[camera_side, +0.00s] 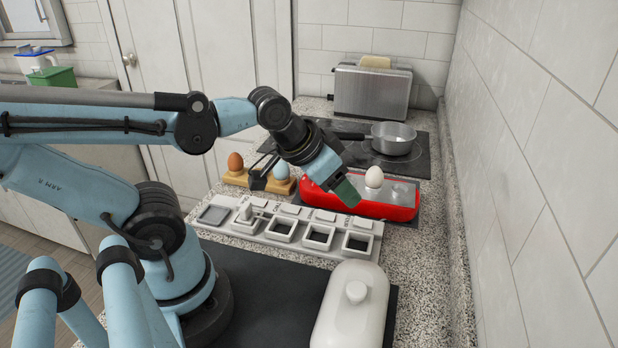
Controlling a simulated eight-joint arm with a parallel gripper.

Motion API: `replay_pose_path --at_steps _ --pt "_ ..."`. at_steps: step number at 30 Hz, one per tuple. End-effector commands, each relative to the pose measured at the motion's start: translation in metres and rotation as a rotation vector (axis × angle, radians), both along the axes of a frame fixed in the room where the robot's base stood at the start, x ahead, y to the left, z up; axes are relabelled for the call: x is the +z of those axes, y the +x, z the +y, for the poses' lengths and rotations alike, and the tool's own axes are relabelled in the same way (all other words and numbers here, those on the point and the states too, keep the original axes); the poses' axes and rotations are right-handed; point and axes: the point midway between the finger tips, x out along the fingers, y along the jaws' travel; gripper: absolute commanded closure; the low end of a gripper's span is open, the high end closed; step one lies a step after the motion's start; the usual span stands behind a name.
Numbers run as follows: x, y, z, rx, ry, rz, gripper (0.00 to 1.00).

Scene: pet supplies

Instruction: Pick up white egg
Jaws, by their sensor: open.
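A white egg (374,177) stands upright on the red device (400,208), toward its middle. My gripper (304,190) is open, above and to the left of the white egg, with its dark-green-tipped finger nearest to it. Its jaws hold nothing that I can see.
A white tray with several square wells (283,232) lies in front of the red device. A lidded white dish (352,310) stands in the foreground. A saucepan (393,139) sits on the dark hob, with a toaster (371,93) behind. The tiled wall bounds the right side.

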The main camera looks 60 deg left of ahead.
Motion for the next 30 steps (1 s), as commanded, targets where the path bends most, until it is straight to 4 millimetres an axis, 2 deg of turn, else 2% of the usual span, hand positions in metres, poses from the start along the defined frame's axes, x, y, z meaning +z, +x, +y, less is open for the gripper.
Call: replay_pose_path --at_steps 5,9,20,26,30 --pt "0.0 0.0 0.0 0.0 0.0 0.0 0.43" --pt "0.0 0.0 0.0 0.0 0.0 0.0 0.27" --pt "-0.001 0.003 0.0 0.02 0.007 0.015 0.27" --pt "-0.009 0.019 0.004 0.166 0.058 0.079 0.27" --pt "-0.015 0.036 0.007 0.329 0.119 0.084 0.27"
